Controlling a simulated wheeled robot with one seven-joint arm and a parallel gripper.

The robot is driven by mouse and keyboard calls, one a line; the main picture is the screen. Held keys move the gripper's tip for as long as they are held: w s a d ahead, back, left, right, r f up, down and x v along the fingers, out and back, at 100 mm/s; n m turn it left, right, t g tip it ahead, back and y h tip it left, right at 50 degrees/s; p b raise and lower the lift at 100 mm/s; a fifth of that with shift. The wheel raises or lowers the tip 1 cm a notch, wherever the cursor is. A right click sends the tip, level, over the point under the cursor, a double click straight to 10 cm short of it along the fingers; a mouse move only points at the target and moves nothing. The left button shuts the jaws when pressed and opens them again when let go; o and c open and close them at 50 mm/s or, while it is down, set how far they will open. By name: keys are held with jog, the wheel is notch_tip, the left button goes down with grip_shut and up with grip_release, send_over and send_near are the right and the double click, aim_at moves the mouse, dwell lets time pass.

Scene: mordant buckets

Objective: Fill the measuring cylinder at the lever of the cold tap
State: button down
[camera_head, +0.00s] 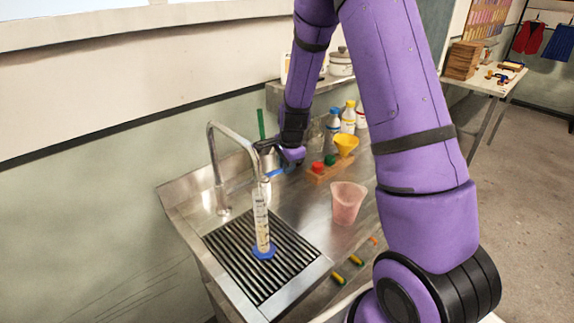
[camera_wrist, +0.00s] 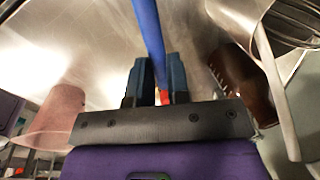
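The clear measuring cylinder (camera_head: 262,225) stands upright on its blue foot on the black drain grate (camera_head: 232,257), below the end of the curved metal tap (camera_head: 216,165). Pale contents show through its wall, but I cannot read the level or tell whether water runs. The blue lever (camera_head: 276,173) sticks out beside my gripper (camera_head: 290,158). In the wrist view the blue lever (camera_wrist: 148,30) runs down between the two close fingers of my gripper (camera_wrist: 159,80). The fingers appear shut on it. A red bit shows at its lower end.
A pink translucent beaker (camera_head: 347,203) stands on the steel counter, right of the grate. A wooden rack (camera_head: 330,169) with red and green caps, a yellow funnel (camera_head: 346,144) and several bottles (camera_head: 348,117) stand behind it. Yellow-and-green pieces (camera_head: 339,278) lie near the front edge.

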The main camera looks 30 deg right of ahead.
jog(key=shift+w, duration=0.1)
jog(key=shift+w+n, duration=0.35)
jog(key=shift+n, duration=0.35)
jog(key=c, duration=1.1)
grip_release()
notch_tip(320, 180, up, 11)
jog(key=s, duration=0.2)
jog(key=shift+f, duration=0.2)
jog(key=shift+d, duration=0.1)
